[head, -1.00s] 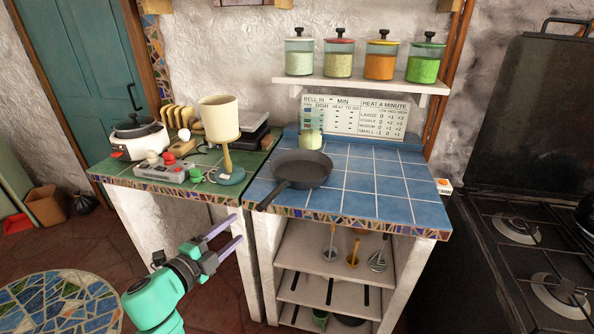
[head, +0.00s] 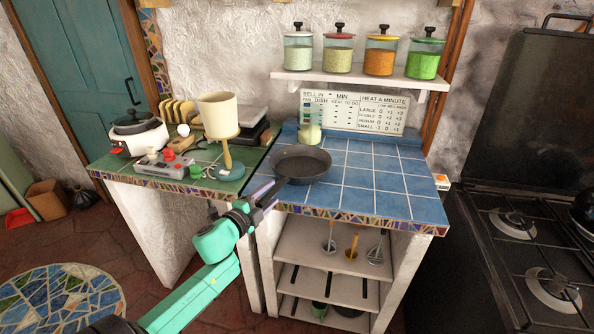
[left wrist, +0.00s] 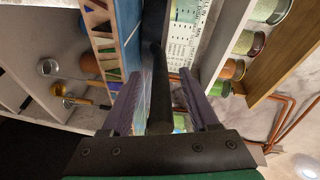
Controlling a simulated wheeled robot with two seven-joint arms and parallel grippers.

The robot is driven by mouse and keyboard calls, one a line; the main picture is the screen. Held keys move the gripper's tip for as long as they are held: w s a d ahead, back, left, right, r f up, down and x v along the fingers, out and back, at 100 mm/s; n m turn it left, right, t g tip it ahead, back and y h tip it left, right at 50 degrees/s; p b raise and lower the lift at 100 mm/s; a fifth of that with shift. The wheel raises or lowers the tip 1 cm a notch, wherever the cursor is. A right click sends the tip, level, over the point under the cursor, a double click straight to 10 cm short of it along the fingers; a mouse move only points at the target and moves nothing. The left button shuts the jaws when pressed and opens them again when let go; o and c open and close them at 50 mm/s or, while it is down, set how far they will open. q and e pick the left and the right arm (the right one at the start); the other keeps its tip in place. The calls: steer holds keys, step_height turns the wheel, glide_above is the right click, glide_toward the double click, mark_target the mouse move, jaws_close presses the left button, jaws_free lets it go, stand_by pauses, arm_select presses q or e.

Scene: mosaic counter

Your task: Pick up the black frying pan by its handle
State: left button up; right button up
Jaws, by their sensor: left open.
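The black frying pan (head: 301,166) sits on the blue-tiled counter (head: 378,181) near its left edge. Its handle points toward the front left and is partly covered by my gripper in the head view. My left gripper (head: 267,195) is at the counter's front edge, by the handle. In the left wrist view the dark handle (left wrist: 159,95) runs between the two purple fingers, which are open with a gap on each side. My right gripper is in neither view.
A green-tiled counter on the left holds a beige lamp (head: 219,118), a grey control box (head: 164,164) and a white cooker (head: 138,134). A shelf of jars (head: 350,84) hangs above. A black stove (head: 520,235) stands at right. The blue tiles right of the pan are clear.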

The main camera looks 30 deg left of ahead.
arm_select(q)
steer(key=shift+s+r, duration=0.1)
steer(key=shift+s, duration=0.05)
jaws_close()
stand_by(1.1)
steer(key=shift+r, duration=0.25)
steer(key=shift+w+f, duration=0.1)
steer(key=shift+w, duration=0.1)
